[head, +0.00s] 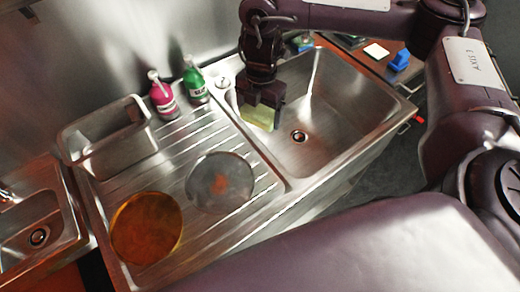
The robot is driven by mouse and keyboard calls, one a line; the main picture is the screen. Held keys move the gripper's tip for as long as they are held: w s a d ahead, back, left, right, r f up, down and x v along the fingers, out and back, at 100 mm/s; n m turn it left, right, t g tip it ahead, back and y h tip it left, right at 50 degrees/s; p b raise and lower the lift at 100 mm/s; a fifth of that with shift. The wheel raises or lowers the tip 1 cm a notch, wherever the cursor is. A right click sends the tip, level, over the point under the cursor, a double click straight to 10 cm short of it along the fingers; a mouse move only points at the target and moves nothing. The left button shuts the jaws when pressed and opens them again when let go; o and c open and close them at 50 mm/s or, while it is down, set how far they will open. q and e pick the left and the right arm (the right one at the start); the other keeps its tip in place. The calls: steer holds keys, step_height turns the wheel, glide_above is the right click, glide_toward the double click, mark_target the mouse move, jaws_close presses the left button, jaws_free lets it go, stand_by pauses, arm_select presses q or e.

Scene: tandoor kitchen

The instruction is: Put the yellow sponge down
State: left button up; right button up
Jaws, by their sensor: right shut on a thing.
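The yellow sponge (257,119) is pale yellow-green and shows below my right gripper (262,97). My right gripper is shut on it and hides its upper part. The sponge hangs over the left side of the right sink basin (335,100), near the drainboard edge. I cannot tell whether it touches any surface. My left gripper is not in view.
On the ribbed drainboard lie a grey stained plate (205,190) and an orange-brown plate (146,228). A pink bottle (163,98), a green bottle (195,82) and a steel container (112,150) stand behind. Blue items (400,60) lie right of the basin.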

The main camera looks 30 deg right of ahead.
steer(key=b, duration=0.3)
glide_above(259, 157)
step_height(259, 157, down, 14)
steer(key=shift+w+d+r, duration=0.1)
steer(key=shift+d, duration=0.05)
step_height(259, 157, down, 3)
steer(key=shift+f+b, duration=0.15)
steer(key=shift+b, duration=0.25)
steer(key=shift+f, duration=0.25)
steer(key=shift+f, duration=0.1)
steer(key=shift+f, duration=0.25)
steer(key=o, duration=0.7)
steer(key=shift+r, duration=0.1)
